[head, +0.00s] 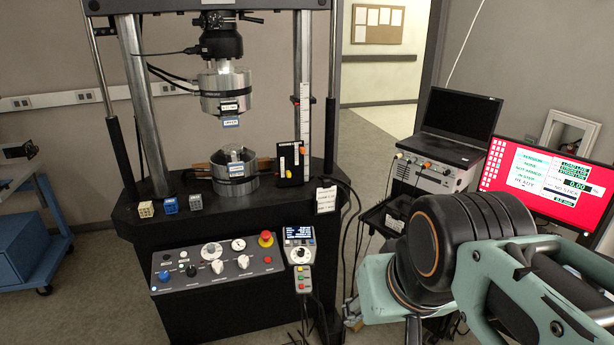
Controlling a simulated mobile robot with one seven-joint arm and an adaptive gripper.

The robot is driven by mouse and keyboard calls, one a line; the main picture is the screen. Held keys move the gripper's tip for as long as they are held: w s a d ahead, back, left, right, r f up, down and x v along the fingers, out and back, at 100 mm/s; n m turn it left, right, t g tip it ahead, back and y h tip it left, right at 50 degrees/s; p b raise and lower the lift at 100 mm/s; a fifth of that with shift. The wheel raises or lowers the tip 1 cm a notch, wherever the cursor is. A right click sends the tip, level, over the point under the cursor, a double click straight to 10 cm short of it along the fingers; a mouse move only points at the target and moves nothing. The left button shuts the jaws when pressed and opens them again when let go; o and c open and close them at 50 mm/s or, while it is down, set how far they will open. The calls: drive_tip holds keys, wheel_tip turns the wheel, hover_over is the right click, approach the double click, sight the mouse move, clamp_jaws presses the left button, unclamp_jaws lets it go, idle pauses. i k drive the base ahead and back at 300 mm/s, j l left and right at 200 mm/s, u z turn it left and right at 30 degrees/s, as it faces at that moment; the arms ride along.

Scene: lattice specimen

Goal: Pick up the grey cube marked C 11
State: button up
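Three small cubes stand in a row on the front left of the black machine bed in the head view. The grey cube (195,202) is the rightmost, with a pale label on its front too small to read, so I cannot confirm the C 11 mark. A blue cube (170,205) stands in the middle and a beige cube (146,209) on the left, with small gaps between them. My arm fills the lower right of the view, well apart from the cubes. I cannot make out my gripper's fingers.
The testing machine's lower platen (236,186) stands right of the cubes, under the upper grip (226,88). A left column (136,80) rises behind the cubes. A control panel (215,262) with a red knob sits below. A laptop (458,122) and red-screened monitor (541,178) are at right.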

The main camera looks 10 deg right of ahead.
sight(196, 201)
drive_tip(key=i+z, duration=0.1)
drive_tip(key=i+j+u, duration=0.7)
drive_tip(key=i+u, duration=0.3)
